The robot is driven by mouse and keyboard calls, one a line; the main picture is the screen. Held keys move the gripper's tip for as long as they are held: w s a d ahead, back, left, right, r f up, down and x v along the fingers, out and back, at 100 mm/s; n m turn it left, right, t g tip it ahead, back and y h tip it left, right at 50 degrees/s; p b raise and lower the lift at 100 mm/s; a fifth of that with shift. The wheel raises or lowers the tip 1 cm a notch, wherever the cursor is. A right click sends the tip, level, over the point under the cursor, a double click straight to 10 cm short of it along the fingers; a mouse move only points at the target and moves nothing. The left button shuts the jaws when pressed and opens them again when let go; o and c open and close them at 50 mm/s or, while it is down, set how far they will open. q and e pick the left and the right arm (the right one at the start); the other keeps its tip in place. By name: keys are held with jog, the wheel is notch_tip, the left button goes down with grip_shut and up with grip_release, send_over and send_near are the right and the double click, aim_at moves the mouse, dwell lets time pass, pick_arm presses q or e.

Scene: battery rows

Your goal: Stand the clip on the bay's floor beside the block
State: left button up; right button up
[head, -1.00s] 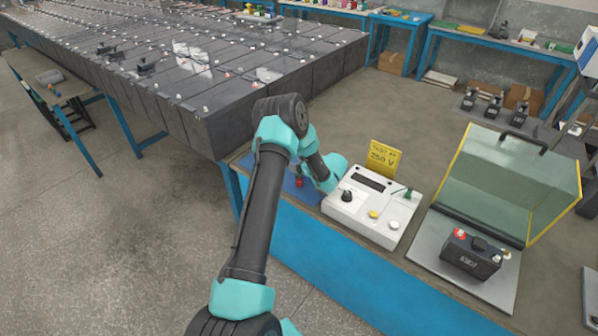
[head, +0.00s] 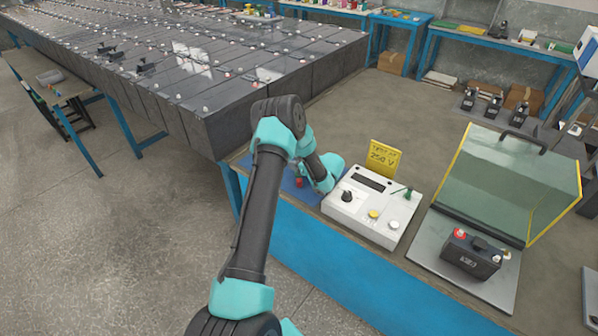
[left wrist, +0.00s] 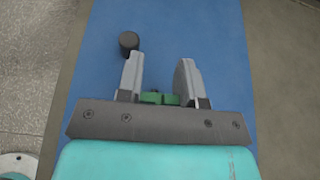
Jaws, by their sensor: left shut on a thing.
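In the left wrist view my left gripper (left wrist: 158,72) points down over a blue mat (left wrist: 215,30). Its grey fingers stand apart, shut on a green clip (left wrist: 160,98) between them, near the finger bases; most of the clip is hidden. In the head view my arm hides the jaws and the clip. The bay (head: 425,262) is a grey plate at right under a raised clear lid with yellow edges. The black block (head: 470,256), with a red and a white cap, sits upright on its floor. My gripper is well left of the bay.
A white test box (head: 365,215) with knobs, a yellow sign (head: 384,156) and a small green piece stands between my gripper and the bay. A small red item (head: 299,182) is on the mat. A dark round post (left wrist: 128,42) stands close to a finger.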

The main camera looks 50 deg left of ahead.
pick_arm(q)
jog(key=c, duration=0.4)
jog(key=shift+r, duration=0.1)
jog(key=shift+r, duration=0.55)
jog(key=s+d+r, duration=0.1)
jog(key=s+d, duration=0.2)
jog(key=d, duration=0.1)
jog(key=s+d+r, duration=0.1)
jog(key=s+d, duration=0.3)
jog(key=s+d+r, duration=0.1)
jog(key=s+d, duration=0.2)
jog(key=d, duration=0.1)
jog(key=shift+s+r, duration=0.25)
jog(key=shift+r, duration=0.1)
